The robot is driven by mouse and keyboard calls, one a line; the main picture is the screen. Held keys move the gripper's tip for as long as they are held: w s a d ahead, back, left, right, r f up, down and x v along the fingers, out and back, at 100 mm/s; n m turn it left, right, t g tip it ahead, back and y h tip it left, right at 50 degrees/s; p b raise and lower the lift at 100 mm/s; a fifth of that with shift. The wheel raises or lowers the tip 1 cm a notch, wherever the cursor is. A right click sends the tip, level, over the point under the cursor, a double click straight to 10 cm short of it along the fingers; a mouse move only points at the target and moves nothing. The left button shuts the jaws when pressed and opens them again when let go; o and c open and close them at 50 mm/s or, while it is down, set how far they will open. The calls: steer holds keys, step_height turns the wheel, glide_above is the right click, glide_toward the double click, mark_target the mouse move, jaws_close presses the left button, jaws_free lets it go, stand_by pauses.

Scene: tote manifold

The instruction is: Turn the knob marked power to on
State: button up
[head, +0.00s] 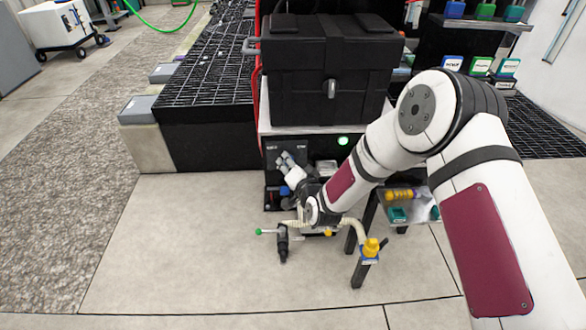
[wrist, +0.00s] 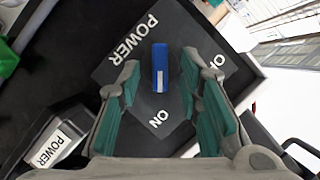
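The power knob (wrist: 160,58) is a blue upright bar in the wrist view, on a dark plate (wrist: 115,65) lettered POWER. A white mark on the knob's lower half points down in the picture towards the ON label (wrist: 158,118). Another label starting with O, partly hidden, lies to the right. My gripper (wrist: 161,76) is open, with one green-padded finger on each side of the knob and a visible gap on both sides. In the head view my gripper (head: 287,162) is in front of the dark panel (head: 287,150), and the knob cannot be made out.
A second POWER label (wrist: 55,148) is on a grey block at lower left in the wrist view. In the head view a large black case (head: 325,75) stands above the panel. A green light (head: 343,141) glows beside my arm.

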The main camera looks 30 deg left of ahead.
steer(key=v, duration=1.1)
steer(key=shift+s+d+r, duration=0.2)
steer(key=shift+s+d, duration=0.05)
steer(key=shift+s, duration=0.05)
steer(key=w+d+r+n+g+h, duration=0.15)
steer(key=w+d+r+h, duration=0.3)
steer(key=d+r, duration=0.65)
steer(key=s+d+r+g+h, duration=0.1)
steer(key=s+d+r+h, duration=0.2)
steer(key=d, duration=0.6)
steer(key=s+d+r+g+h, duration=0.1)
steer(key=s+d+r+h, duration=0.15)
steer(key=d+r, duration=0.45)
steer(key=s+d+r+m+g, duration=0.15)
steer(key=s+d, duration=0.35)
steer(key=s, duration=0.5)
steer(key=s+d+r+g+h, duration=0.1)
steer(key=s+d+g, duration=0.1)
steer(key=s+d, duration=0.55)
steer(key=s+d+r+g, duration=0.1)
steer(key=s+d+r, duration=0.15)
steer(key=s, duration=0.85)
step_height(320, 180, up, 16)
steer(key=s+d+t+p, duration=0.1)
steer(key=t+p, duration=0.1)
steer(key=p, duration=1.2)
steer(key=shift+f+p, duration=0.15)
steer(key=shift+p, duration=0.25)
steer(key=shift+s+d, duration=0.1)
